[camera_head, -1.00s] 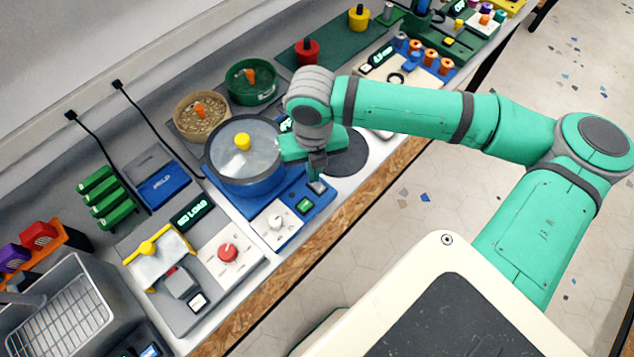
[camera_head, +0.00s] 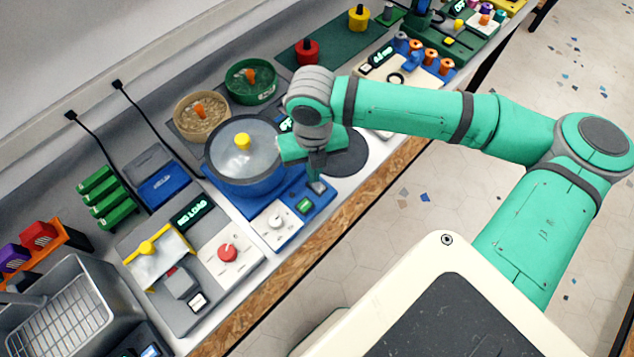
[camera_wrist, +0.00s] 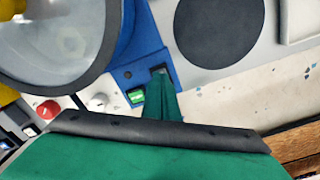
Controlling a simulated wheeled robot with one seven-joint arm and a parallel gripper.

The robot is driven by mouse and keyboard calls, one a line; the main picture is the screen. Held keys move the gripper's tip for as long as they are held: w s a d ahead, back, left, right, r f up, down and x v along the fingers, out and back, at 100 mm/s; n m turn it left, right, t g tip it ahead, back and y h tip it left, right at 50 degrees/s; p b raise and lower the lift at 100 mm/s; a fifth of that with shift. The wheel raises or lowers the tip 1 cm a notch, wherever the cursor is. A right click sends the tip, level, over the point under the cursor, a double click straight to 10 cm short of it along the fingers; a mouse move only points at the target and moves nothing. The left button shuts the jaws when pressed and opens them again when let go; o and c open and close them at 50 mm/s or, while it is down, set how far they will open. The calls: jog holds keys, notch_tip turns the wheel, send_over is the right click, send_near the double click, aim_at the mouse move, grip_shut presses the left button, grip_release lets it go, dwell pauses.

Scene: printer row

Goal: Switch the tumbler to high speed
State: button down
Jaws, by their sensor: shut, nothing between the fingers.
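The tumbler (camera_head: 245,172) is a blue round drum with a clear lid and a yellow knob, on a blue base. It also shows in the wrist view (camera_wrist: 110,72), cut off at the left. On the base's front are a white panel with a round dial (camera_head: 276,221) and a lit green button (camera_head: 304,205). My gripper (camera_head: 317,181) is shut and empty, pointing down at the base's right front corner. In the wrist view its tip (camera_wrist: 160,74) covers a small grey part just right of the green button (camera_wrist: 136,97). I cannot tell whether they touch.
A grey station with a red knob (camera_head: 227,253) and a "NO LOAD" display (camera_head: 191,213) stands left of the tumbler. A dark round pad (camera_head: 346,152) lies to the right. Two bowls, brown (camera_head: 201,113) and green (camera_head: 250,82), stand behind. The bench's front edge is close.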

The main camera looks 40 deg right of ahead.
jog(key=shift+f, duration=0.75)
dwell(0.4)
jog(key=shift+w+r, duration=0.1)
jog(key=shift+r, duration=3.45)
